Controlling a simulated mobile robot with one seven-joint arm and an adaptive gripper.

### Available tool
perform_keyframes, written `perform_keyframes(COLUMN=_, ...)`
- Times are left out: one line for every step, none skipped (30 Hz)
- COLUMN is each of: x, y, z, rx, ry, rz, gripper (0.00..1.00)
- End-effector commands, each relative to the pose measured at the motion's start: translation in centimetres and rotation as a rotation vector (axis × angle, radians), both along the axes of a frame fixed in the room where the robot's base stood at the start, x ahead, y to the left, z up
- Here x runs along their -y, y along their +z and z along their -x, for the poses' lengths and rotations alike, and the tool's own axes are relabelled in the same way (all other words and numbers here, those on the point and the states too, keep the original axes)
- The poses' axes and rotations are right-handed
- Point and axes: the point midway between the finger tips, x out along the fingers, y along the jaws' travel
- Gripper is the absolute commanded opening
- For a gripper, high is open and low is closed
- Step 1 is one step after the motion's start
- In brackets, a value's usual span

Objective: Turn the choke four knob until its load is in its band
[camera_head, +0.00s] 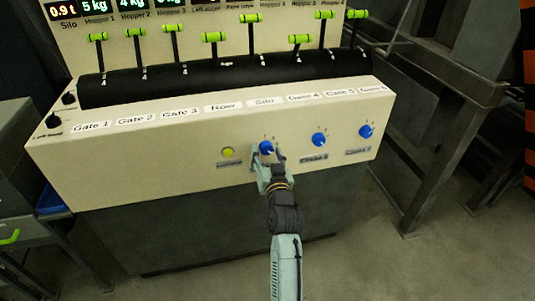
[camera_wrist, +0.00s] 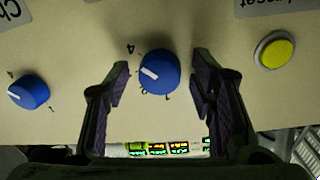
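Three blue knobs sit in a row on the cream panel front. The leftmost knob (camera_head: 266,147), the one at my gripper, also shows in the wrist view (camera_wrist: 159,72); its own label is hidden or unreadable, so I take it as choke four by its place. Its white pointer slants to the upper left in the wrist view, among small scale digits. My gripper (camera_head: 270,160) is open, its two dark fingers (camera_wrist: 160,85) on either side of this knob with a gap at each side. Small lit displays (camera_wrist: 158,148) show at the bottom of the wrist view, too small to read.
A yellow button (camera_head: 228,152) is left of the knob, also in the wrist view (camera_wrist: 274,50). A second blue knob (camera_head: 319,139) and a third (camera_head: 366,131) are to the right. Green-handled levers (camera_head: 214,37) stand above. Top displays (camera_head: 95,5) are partly cut off.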

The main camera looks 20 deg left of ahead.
Motion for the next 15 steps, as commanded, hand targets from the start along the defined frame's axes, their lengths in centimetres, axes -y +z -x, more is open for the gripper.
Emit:
perform_keyframes(x=0.01, y=0.00, z=0.01, rx=0.000, ry=0.000, rz=0.000, gripper=0.45)
perform_keyframes(x=0.01, y=0.00, z=0.01, rx=0.000, ry=0.000, rz=0.000, gripper=0.43)
perform_keyframes(x=0.01, y=0.00, z=0.01, rx=0.000, ry=0.000, rz=0.000, gripper=0.40)
perform_keyframes(x=0.01, y=0.00, z=0.02, rx=0.000, ry=0.000, rz=0.000, gripper=0.38)
perform_keyframes(x=0.01, y=0.00, z=0.02, rx=0.000, ry=0.000, rz=0.000, gripper=0.36)
perform_keyframes(x=0.01, y=0.00, z=0.02, rx=0.000, ry=0.000, rz=0.000, gripper=0.34)
perform_keyframes(x=0.01, y=0.00, z=0.02, rx=0.000, ry=0.000, rz=0.000, gripper=0.32)
perform_keyframes(x=0.01, y=0.00, z=0.02, rx=0.000, ry=0.000, rz=0.000, gripper=0.29)
perform_keyframes(x=0.01, y=0.00, z=0.02, rx=0.000, ry=0.000, rz=0.000, gripper=0.27)
perform_keyframes(x=0.01, y=0.00, z=0.02, rx=0.000, ry=0.000, rz=0.000, gripper=0.25)
perform_keyframes(x=0.01, y=0.00, z=0.02, rx=0.000, ry=0.000, rz=0.000, gripper=0.23)
perform_keyframes(x=0.01, y=0.00, z=0.02, rx=0.000, ry=0.000, rz=0.000, gripper=0.20)
perform_keyframes(x=0.02, y=0.00, z=0.01, rx=0.000, ry=0.000, rz=0.000, gripper=0.18)
perform_keyframes(x=0.02, y=0.00, z=0.01, rx=0.000, ry=0.000, rz=0.000, gripper=0.16)
perform_keyframes(x=0.02, y=0.00, z=0.01, rx=0.000, ry=0.000, rz=0.000, gripper=0.14)
